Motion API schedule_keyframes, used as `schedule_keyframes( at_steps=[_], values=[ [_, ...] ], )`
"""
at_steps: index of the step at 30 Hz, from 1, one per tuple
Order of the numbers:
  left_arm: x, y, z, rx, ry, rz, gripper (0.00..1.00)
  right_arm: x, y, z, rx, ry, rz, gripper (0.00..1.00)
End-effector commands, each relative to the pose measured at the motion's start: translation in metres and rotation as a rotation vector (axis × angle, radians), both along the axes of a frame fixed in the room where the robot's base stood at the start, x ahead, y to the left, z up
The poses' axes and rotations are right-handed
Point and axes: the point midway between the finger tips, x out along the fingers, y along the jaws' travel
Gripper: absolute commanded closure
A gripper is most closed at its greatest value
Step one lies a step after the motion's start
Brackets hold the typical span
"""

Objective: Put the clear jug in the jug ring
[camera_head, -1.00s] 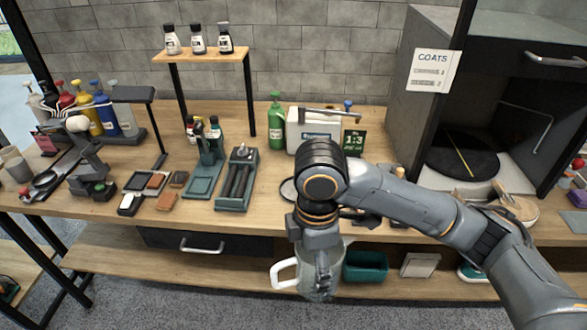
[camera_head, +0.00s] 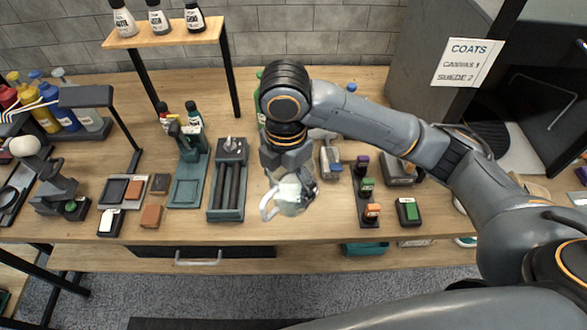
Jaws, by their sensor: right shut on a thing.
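The clear jug (camera_head: 290,207) with its white handle (camera_head: 267,207) hangs from my right gripper (camera_head: 297,184). The gripper is shut on it, fingers pointing down at the jug. The jug looks upright, handle to the left, and is seen against the front middle of the wooden bench. I cannot tell whether its base touches the bench top. I cannot make out the jug ring; my right arm and the jug cover that part of the bench. My left gripper is not in view.
Left of the jug stands a green tray with dark rollers (camera_head: 230,180). To its right are a rack of small coloured blocks (camera_head: 368,196) and a green-topped block (camera_head: 408,211). A bottle shelf (camera_head: 170,30) stands behind.

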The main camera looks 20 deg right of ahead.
Motion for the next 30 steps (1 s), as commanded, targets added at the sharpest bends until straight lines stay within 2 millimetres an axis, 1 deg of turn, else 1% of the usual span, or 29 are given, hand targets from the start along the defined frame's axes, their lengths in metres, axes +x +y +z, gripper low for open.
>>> schedule_keyframes(
  at_steps=[1, 6, 7, 9, 12, 15, 21, 25, 27, 30],
  values=[
    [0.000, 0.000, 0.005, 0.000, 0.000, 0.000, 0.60, 0.012, -0.007, -0.003, -0.005, 0.002, -0.010, 0.52],
    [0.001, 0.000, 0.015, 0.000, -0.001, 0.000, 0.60, 0.051, -0.026, -0.021, -0.005, 0.002, -0.010, 0.52],
    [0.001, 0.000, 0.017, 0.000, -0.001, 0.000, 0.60, 0.057, -0.029, -0.025, -0.005, 0.002, -0.009, 0.52],
    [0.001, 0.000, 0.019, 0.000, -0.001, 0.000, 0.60, 0.066, -0.033, -0.041, -0.005, 0.003, -0.007, 0.52],
    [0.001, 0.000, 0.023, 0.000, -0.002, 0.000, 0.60, 0.079, -0.038, -0.059, -0.004, 0.003, -0.005, 0.52],
    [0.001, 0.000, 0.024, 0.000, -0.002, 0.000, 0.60, 0.088, -0.042, -0.070, -0.003, 0.001, -0.003, 0.52],
    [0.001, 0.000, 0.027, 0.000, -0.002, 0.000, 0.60, 0.098, -0.047, -0.084, -0.003, -0.001, -0.004, 0.52],
    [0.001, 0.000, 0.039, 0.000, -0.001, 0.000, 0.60, 0.097, -0.047, -0.101, -0.003, 0.002, -0.001, 0.52],
    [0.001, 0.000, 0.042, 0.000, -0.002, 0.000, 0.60, 0.097, -0.047, -0.109, -0.004, 0.000, -0.002, 0.52],
    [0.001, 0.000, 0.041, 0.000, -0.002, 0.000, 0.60, 0.098, -0.047, -0.114, -0.003, -0.001, -0.001, 0.52]
  ],
)
